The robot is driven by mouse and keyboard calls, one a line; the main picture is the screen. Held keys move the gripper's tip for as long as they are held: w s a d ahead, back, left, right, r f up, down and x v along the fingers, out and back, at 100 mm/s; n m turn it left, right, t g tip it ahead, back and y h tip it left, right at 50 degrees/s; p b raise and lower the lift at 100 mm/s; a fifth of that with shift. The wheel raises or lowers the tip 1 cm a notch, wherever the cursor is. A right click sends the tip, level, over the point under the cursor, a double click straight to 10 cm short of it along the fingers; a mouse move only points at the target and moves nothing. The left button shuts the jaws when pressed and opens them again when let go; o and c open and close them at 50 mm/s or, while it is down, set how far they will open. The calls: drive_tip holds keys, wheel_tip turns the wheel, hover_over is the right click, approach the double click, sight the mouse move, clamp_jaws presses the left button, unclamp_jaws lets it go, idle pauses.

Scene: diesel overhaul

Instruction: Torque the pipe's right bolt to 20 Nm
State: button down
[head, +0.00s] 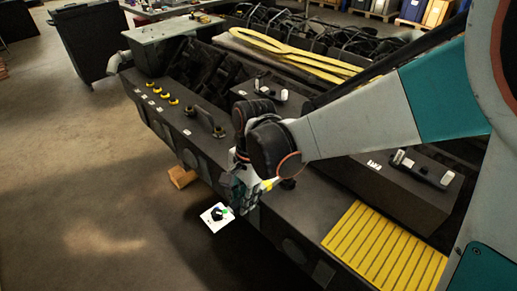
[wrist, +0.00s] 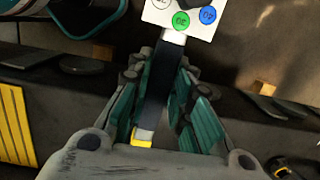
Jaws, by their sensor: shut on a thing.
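My gripper (head: 241,193) hangs beside the front edge of the dark engine bench. In the wrist view my gripper (wrist: 160,78) is shut on the dark handle of a tool (wrist: 154,105) with a yellow end. A white card (wrist: 154,16) with coloured numbered circles, one green and one blue, shows at the tool's far end. The white card (head: 209,225) also shows just below my gripper in the head view, over the floor. What seems to be the pipe (head: 203,118) is a dark bar with a bolt-like post at each end. Its right post (head: 218,131) stands clear of my gripper.
Dark blocks with white-ended fittings (head: 423,172) stand to the right, beside a yellow ribbed plate (head: 384,246). A wooden block (head: 182,177) is under the bench edge.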

drive_tip(key=shift+w+a, duration=0.1)
drive_tip(key=shift+a, duration=0.05)
drive_tip(key=shift+w+a, duration=0.2)
drive_tip(key=shift+w, duration=0.05)
drive_tip(key=shift+w+a, duration=0.15)
drive_tip(key=shift+w, duration=0.05)
idle(0.3)
drive_tip(key=shift+w+a, duration=0.15)
drive_tip(key=shift+w, duration=0.05)
drive_tip(key=shift+w, duration=0.1)
drive_tip(key=shift+w+a+m, duration=0.25)
drive_tip(key=shift+w+m, duration=0.05)
drive_tip(key=shift+m, duration=0.2)
drive_tip(key=shift+w+b, duration=0.1)
drive_tip(key=shift+b, duration=0.2)
drive_tip(key=shift+w+a+m, duration=0.25)
drive_tip(key=shift+w+m, duration=0.05)
